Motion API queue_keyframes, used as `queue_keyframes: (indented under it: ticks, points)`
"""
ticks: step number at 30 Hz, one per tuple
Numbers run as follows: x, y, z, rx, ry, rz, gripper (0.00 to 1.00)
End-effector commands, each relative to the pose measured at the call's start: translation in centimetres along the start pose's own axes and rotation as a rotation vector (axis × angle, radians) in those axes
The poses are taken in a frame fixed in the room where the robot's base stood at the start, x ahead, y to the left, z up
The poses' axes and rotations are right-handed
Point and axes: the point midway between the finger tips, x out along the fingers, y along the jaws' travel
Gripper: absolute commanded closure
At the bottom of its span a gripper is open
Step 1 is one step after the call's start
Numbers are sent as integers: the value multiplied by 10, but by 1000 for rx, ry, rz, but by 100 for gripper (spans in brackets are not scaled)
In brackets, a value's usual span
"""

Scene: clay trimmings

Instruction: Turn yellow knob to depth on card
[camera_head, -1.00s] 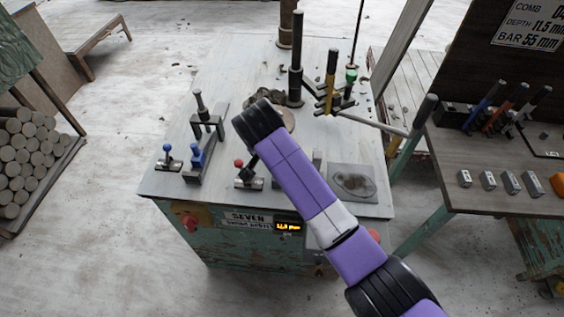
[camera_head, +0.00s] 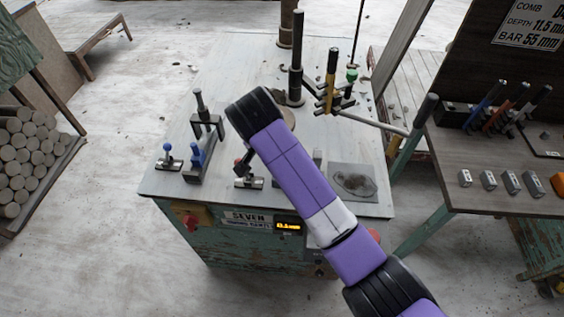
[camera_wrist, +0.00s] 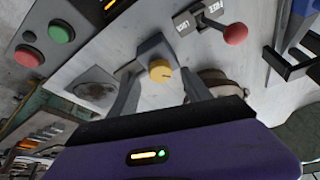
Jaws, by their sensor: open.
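The yellow knob (camera_wrist: 160,70) shows in the wrist view on a grey block, with a dark mark on its face. My gripper (camera_wrist: 160,82) is open, one finger on each side of the knob; I cannot tell whether either finger touches it. In the head view my arm hides the knob and the gripper.
A red-ball lever (camera_wrist: 235,34) stands beside the knob. Green (camera_wrist: 61,32) and red (camera_wrist: 28,57) buttons sit on a panel. A dark post (camera_head: 296,60) and blue-knobbed clamps (camera_head: 197,158) rise from the machine top (camera_head: 240,70). A side table (camera_head: 470,195) holds metal blocks.

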Motion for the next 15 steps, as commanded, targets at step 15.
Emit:
queue_keyframes:
  ticks: [15]
  points:
    - [-45,0,0,0,0,-1,43]
